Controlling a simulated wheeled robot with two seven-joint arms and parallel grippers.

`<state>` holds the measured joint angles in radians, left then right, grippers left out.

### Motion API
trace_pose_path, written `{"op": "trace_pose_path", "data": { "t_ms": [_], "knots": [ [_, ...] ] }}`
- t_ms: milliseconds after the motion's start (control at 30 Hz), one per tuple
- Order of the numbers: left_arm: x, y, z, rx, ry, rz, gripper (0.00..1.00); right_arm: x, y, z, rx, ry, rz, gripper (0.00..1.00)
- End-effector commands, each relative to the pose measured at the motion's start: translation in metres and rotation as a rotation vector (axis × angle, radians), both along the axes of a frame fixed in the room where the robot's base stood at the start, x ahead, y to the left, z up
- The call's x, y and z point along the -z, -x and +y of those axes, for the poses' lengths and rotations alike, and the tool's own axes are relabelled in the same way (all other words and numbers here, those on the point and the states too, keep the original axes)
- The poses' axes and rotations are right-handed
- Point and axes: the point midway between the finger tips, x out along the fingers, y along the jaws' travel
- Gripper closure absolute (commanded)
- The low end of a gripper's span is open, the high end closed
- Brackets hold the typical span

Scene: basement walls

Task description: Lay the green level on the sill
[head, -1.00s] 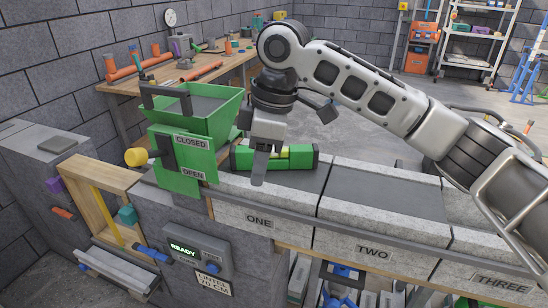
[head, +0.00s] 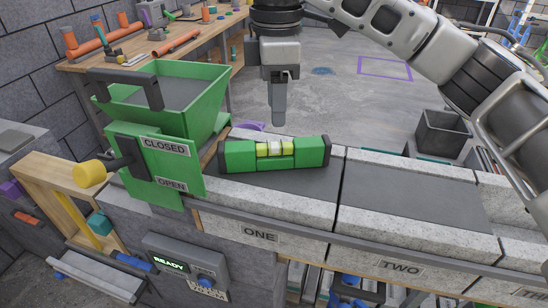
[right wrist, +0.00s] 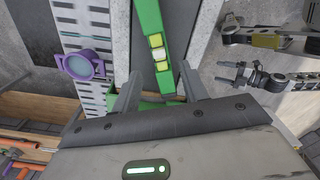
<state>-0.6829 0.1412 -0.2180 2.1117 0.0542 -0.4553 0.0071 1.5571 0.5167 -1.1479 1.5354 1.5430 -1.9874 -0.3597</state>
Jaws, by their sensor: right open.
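The green level (head: 246,156) lies flat along the dark top strip of the stone block marked ONE (head: 291,183). It has black end caps and yellow vials. Its left end is close to the green hopper. My right gripper (head: 278,112) points down just above and behind the level in the head view, apart from it. In the right wrist view the level (right wrist: 148,18) runs up from between the two spread fingers of the right gripper (right wrist: 158,92), with nothing clamped. My left gripper is not seen in the head view.
The green hopper (head: 200,95) with a CLOSED/OPEN plate and yellow knob (head: 89,173) stands left of the level. Block TWO (head: 410,200) has a clear top. A grey bin (head: 442,134) stands behind it. A workbench (head: 150,60) holds pipes at the back left.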

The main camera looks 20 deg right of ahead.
Motion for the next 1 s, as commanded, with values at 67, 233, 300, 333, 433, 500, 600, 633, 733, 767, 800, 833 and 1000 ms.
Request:
{"op": "trace_pose_path", "data": {
  "t_ms": [67, 233, 300, 333, 433, 500, 600, 633, 733, 767, 800, 833, 1000],
  "knots": [
    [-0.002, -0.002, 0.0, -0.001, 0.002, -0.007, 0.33, 0.012, 0.0, -0.001, 0.002, 0.0, -0.001, 0.56],
    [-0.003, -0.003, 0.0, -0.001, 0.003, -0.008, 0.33, 0.024, 0.0, 0.0, 0.001, 0.0, -0.001, 0.56],
    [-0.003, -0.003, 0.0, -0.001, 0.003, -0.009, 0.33, 0.029, 0.0, 0.0, 0.001, 0.001, 0.0, 0.56],
    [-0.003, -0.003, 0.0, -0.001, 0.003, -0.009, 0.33, 0.033, 0.0, 0.0, 0.001, 0.001, 0.001, 0.56],
    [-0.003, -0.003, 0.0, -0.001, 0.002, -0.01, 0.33, 0.048, -0.001, 0.001, 0.001, 0.001, 0.001, 0.56],
    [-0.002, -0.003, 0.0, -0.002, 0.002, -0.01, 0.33, 0.059, -0.001, 0.001, 0.001, 0.001, 0.001, 0.56],
    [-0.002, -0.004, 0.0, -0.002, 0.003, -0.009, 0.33, 0.071, -0.001, 0.001, 0.001, 0.001, 0.0, 0.56],
    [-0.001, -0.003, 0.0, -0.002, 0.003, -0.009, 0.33, 0.072, -0.001, 0.001, 0.001, 0.0, -0.001, 0.56],
    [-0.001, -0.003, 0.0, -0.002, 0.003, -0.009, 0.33, 0.075, -0.001, 0.002, 0.001, -0.001, -0.002, 0.56],
    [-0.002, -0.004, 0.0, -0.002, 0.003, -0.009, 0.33, 0.075, -0.001, 0.002, 0.001, -0.001, -0.002, 0.56],
    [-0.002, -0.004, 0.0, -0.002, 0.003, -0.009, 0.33, 0.075, -0.001, 0.002, 0.001, -0.001, -0.002, 0.56],
    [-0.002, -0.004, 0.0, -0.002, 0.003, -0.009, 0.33, 0.075, -0.001, 0.002, 0.001, -0.001, -0.002, 0.56],
    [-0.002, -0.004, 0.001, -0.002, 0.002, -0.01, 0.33, 0.075, -0.001, 0.002, 0.001, -0.001, -0.001, 0.84]
  ]
}}
